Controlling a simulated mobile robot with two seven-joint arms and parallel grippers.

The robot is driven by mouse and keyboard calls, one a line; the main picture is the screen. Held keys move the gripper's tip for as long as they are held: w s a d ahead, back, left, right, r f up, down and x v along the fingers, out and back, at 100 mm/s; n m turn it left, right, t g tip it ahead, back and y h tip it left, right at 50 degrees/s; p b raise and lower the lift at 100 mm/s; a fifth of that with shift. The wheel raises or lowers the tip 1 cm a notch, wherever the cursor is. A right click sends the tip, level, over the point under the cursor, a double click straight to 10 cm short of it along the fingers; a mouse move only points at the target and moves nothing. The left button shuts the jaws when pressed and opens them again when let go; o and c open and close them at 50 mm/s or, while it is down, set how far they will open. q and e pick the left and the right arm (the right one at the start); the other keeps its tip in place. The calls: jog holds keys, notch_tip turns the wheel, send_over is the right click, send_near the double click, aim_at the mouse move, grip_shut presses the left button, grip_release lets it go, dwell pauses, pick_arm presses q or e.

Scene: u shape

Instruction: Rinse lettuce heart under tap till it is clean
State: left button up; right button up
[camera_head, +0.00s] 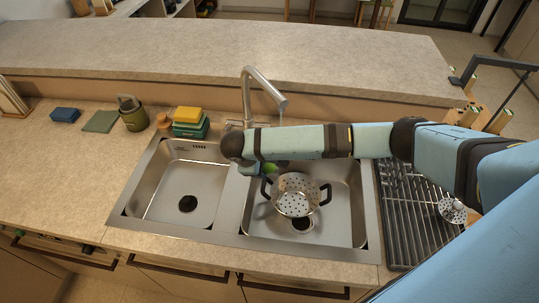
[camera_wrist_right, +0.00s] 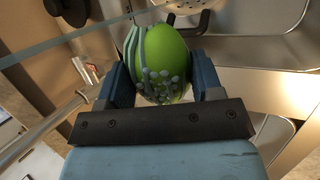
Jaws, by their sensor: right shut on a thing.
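The lettuce heart (camera_wrist_right: 168,50) is a smooth green oval in the right wrist view. My right gripper (camera_wrist_right: 161,82) is shut on it, with a dark blue finger on each side. Pale grey-blue spots cover its lower part, and pale streaks run along its left side; I cannot tell whether these are water or dirt. In the head view a little of the lettuce heart (camera_head: 271,168) shows below my right wrist, over the right-hand basin. The tap (camera_head: 265,88) arches over the basin, and a thin stream falls from its spout behind my forearm. My left gripper is out of view.
A steel colander (camera_head: 296,190) with dark handles sits in the right basin (camera_head: 345,210), below the lettuce heart. The left basin (camera_head: 190,185) is empty. A drying rack (camera_head: 410,225) with a strainer (camera_head: 452,210) is at right. Sponges (camera_head: 188,116) and a green pot (camera_head: 132,118) stand behind the left basin.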

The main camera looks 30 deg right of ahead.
jog(key=a, duration=0.1)
jog(key=s+a, duration=0.1)
jog(key=a, duration=0.1)
jog(key=shift+a, duration=0.25)
dwell(1.2)
jog(key=s+a+r, duration=0.1)
jog(key=a+r, duration=0.3)
jog(key=shift+s+a, duration=0.15)
jog(key=shift+a, duration=0.25)
dwell(0.5)
